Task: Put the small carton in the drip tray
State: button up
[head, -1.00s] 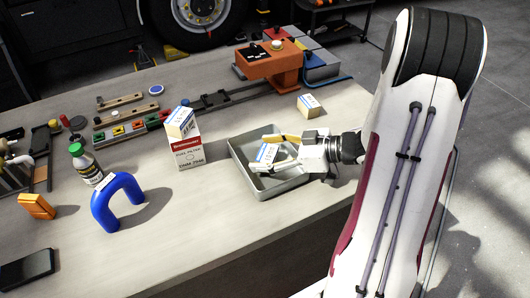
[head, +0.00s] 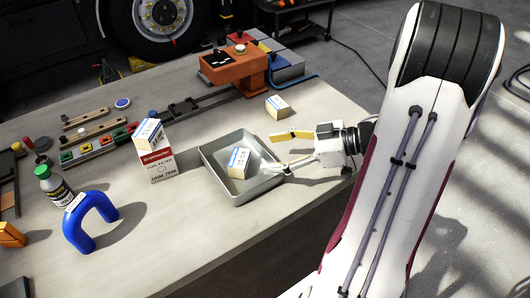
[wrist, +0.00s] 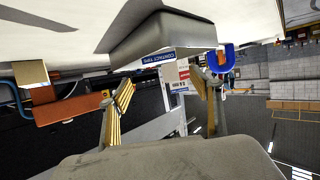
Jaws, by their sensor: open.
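A small white carton (head: 238,162) with a blue band sits in the grey metal drip tray (head: 213,172), tilted or leaning slightly. My gripper (head: 271,153) is open and empty at the tray's right side, its yellow-padded fingers apart and clear of the carton. In the wrist view, the tray (wrist: 165,38) appears upside down, and the carton's blue label (wrist: 158,57) shows at its rim beyond the open fingers (wrist: 162,84). The carton's underside is hidden.
A similar carton (head: 147,132) rests on a red-and-white filter box (head: 158,165) left of the tray. Another carton (head: 277,106) lies behind it. A blue U-shaped part (head: 88,220), a bottle (head: 56,188) and an orange vise-like tool (head: 236,70) stand on the bench.

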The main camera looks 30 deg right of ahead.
jog(key=shift+s+d+r, duration=0.2)
jog(key=shift+s+d, duration=0.15)
dwell(0.5)
jog(key=w+d+r+m+t+h, duration=0.3)
jog(key=w+d+r+h, duration=0.1)
jog(key=w+r+h, duration=0.65)
notch_tip(320, 180, up, 4)
jog(key=s+m+h, duration=0.2)
jog(key=h, duration=0.1)
jog(key=s+a+f+m+g+y, duration=0.2)
jog(key=s+a+g, duration=0.1)
jog(key=s+a, duration=0.7)
jog(key=s+a+f+m+g+y, duration=0.2)
jog(key=s+a+g, duration=0.2)
jog(key=s+a, duration=0.7)
jog(key=shift+s+a+f, duration=0.3)
jog(key=shift+s, duration=0.85)
